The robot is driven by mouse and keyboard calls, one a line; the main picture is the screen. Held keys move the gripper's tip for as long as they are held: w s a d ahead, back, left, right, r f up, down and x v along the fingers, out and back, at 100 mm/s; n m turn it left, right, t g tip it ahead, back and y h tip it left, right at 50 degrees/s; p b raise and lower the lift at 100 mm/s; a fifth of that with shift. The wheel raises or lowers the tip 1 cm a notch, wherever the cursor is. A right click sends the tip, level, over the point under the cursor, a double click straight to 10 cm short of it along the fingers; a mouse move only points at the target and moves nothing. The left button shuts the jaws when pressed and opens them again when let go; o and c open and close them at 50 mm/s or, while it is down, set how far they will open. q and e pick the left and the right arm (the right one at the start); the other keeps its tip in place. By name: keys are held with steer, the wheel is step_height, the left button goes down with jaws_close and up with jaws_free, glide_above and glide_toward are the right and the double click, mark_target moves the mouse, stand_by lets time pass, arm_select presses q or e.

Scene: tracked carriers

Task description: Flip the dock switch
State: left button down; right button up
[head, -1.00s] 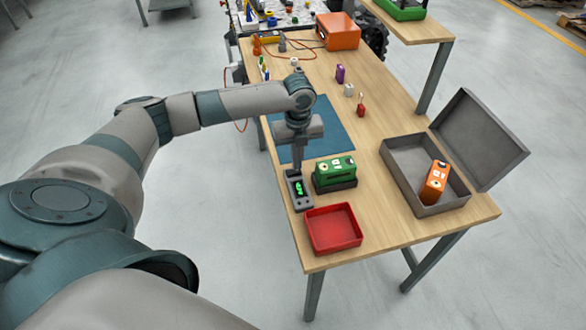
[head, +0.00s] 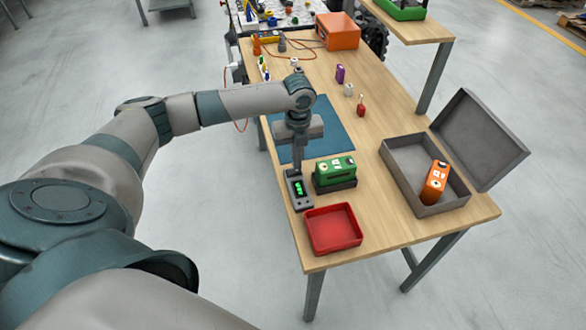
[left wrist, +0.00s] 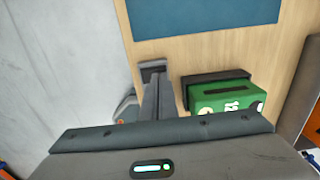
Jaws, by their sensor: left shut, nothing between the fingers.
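A small grey box with a lit green display (head: 299,189) stands near the table's left edge; I take it to be the dock with the switch. The switch itself is hidden behind my gripper. A green carrier (head: 334,168) marked with a number sits in a black dock base (head: 337,184) just right of the box. The carrier also shows in the left wrist view (left wrist: 228,105). My left gripper (head: 296,170) is shut and empty, pointing down at the far end of the box. I cannot tell whether the fingertips touch it. My right gripper is out of view.
A red tray (head: 334,248) stands in front of the box. An open grey case (head: 410,190) holding an orange carrier (head: 434,182) is at the right. A blue mat (head: 335,130) lies behind. Small items and an orange box (head: 338,32) stand farther back.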

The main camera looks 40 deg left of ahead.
arm_select(q)
steer(key=shift+f, duration=0.7)
stand_by(1.1)
step_height(320, 180, up, 7)
steer(key=p, duration=0.7)
stand_by(0.4)
stand_by(0.6)
